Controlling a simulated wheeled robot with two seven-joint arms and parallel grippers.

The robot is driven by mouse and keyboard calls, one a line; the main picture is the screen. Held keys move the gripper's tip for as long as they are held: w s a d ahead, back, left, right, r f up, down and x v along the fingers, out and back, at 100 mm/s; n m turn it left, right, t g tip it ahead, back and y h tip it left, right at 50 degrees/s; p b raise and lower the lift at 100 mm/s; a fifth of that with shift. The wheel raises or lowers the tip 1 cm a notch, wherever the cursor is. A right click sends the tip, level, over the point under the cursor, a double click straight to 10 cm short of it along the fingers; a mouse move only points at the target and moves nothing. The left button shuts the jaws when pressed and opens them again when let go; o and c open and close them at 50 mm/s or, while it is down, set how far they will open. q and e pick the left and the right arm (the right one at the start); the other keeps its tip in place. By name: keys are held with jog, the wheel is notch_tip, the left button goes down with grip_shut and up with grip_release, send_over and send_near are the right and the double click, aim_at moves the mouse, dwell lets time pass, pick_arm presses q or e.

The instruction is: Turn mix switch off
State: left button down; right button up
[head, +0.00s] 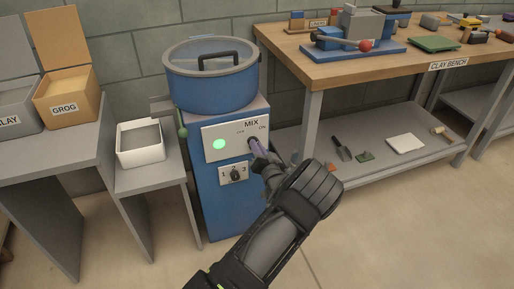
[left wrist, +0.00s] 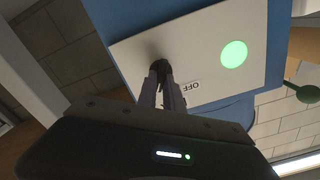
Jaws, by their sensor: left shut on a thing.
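The mixer (head: 215,190) is a blue cabinet with a lidded blue pot on top. Its white panel (head: 222,141) reads MIX, with OFF and ON marks, and has a lit green lamp (head: 219,144). The lamp also glows in the left wrist view (left wrist: 233,54). My left gripper (head: 256,149) is at the panel's right side, near the ON mark. In the left wrist view its fingers (left wrist: 161,75) are shut on the dark mix switch (left wrist: 159,66). The fingers hide much of the switch, so its exact position is unclear. My right gripper is not in view.
A dial marked 1, 2, 3 (head: 235,175) sits below the panel. A green-knobbed lever (head: 183,132) is at the cabinet's left, beside a white bin (head: 140,144). The clay bench (head: 400,66) with a lower shelf stands to the right. Floor in front is clear.

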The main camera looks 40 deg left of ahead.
pick_arm(q)
jog(key=n+b, duration=0.8)
jog(key=n, duration=0.1)
jog(key=n+b, duration=0.3)
jog(key=n, duration=0.1)
jog(key=shift+s+a+n+b, duration=0.15)
jog(key=shift+s+n+b, duration=0.15)
jog(key=shift+b, duration=0.1)
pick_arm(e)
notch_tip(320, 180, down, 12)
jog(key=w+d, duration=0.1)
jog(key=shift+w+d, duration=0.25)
pick_arm(q)
jog(key=c, duration=1.5)
grip_release()
